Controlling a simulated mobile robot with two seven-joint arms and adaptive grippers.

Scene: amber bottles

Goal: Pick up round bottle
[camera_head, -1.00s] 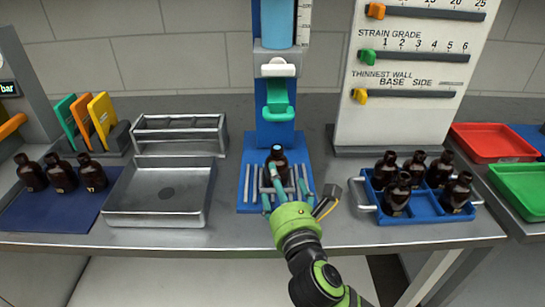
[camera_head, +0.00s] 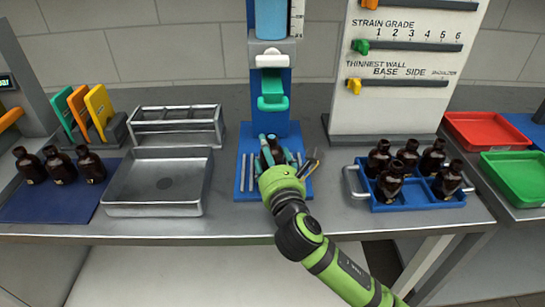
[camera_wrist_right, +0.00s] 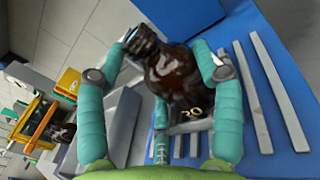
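A dark amber bottle (camera_head: 271,151) stands on the blue press base (camera_head: 245,182) below the green clamp (camera_head: 271,99). In the right wrist view the bottle (camera_wrist_right: 172,75) has rounded shoulders, a pale blue top and the number 30 low on its body. My right gripper (camera_head: 273,158) reaches in from the front with a teal finger on each side of the bottle. In the wrist view the right finger lies against or very near the glass, and a gap shows beside the left finger. The gripper (camera_wrist_right: 158,68) looks open around it. My left gripper is out of view.
An empty metal tray (camera_head: 155,205) and a metal rack (camera_head: 177,112) stand left of the press. Several amber bottles stand in a blue crate (camera_head: 405,205) at right, and three on a blue mat (camera_head: 50,210) at far left. A red tray (camera_head: 485,123) and green tray (camera_head: 515,170) are far right.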

